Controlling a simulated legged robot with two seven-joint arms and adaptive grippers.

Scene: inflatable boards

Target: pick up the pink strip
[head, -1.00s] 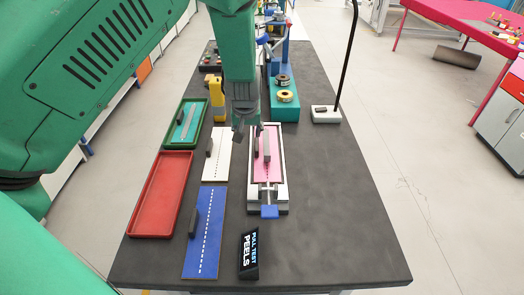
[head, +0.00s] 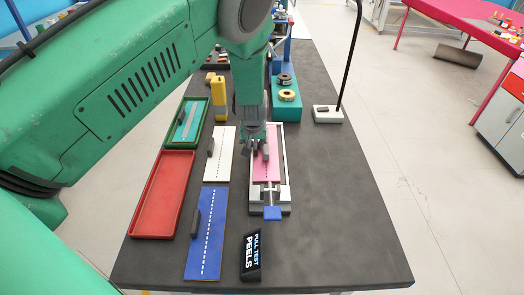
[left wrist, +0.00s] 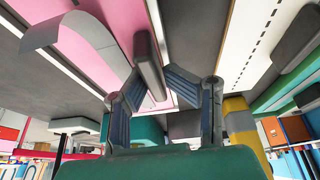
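The pink strip (head: 271,173) lies flat in a white-railed fixture (head: 286,168) with a blue knob (head: 272,213). It carries a dark grey bar and a grey peeled band. My right gripper is out of view.
Left of the fixture lie a white strip (head: 221,162), a blue strip (head: 210,245), a red tray (head: 162,205) and a green tray (head: 202,132). A black sign (head: 251,256) stands in front.

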